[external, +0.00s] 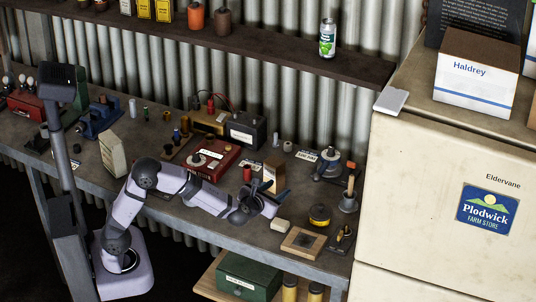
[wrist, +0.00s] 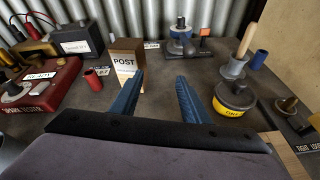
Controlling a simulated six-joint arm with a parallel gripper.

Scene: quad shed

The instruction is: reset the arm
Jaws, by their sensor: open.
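My gripper (external: 262,207) is low over the right half of the grey workbench (external: 170,195). In the wrist view its two blue fingers (wrist: 160,98) are spread apart with nothing between them, so it is open and empty. A cardboard box marked POST (wrist: 126,56) stands just beyond the left finger; whether they touch is hard to tell. My arm reaches from its pale base at the lower left across the bench front.
A red tester box (external: 209,158), a red cylinder (wrist: 93,77) and a dark battery (external: 246,132) stand left and behind. A yellow-black round tin (wrist: 234,97) and a wooden-handled tool (wrist: 240,56) are at right. A cream fridge (external: 440,190) bounds the right side.

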